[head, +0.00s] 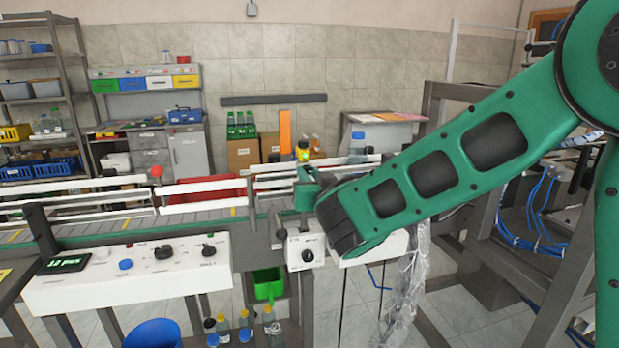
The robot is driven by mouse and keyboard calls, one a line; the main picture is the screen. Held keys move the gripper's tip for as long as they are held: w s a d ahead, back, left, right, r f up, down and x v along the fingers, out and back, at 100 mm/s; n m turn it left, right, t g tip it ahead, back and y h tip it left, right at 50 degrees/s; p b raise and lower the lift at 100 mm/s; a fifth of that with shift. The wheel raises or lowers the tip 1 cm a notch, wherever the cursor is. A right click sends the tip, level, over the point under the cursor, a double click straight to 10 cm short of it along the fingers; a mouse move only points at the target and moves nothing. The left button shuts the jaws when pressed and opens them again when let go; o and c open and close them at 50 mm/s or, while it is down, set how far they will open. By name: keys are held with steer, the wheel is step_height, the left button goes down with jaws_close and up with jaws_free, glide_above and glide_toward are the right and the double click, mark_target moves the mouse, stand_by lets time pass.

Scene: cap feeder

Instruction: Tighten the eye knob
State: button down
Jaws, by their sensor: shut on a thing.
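My green arm comes in from the right, and its dark wrist joint hangs in front of the conveyor's right end. My gripper (306,190) shows only in part, as a small green block at the rail beside a grey post (304,222). It is shut at the post, where the eye knob would be; its fingertips and the knob are hidden. A yellow and black device (303,151) with a lit face, perhaps the eye, shows just above the gripper. I cannot see how tight the knob is.
The conveyor (95,235) with white rails runs left. A white control panel (130,275) with knobs and a display fronts it. A small box with a black dial (308,255) sits below my wrist. A green bin (268,284) and several bottles stand lower. A metal frame with blue cables is right.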

steer(key=n, duration=0.5)
steer(key=shift+w+d, duration=0.1)
steer(key=shift+d, duration=0.1)
steer(key=n, duration=0.4)
steer(key=shift+n, duration=0.4)
steer(key=n, duration=0.4)
steer(key=shift+n, duration=2.5)
steer(key=c, duration=1.6)
jaws_free()
steer(key=shift+o, duration=0.2)
steer(key=shift+a, duration=0.1)
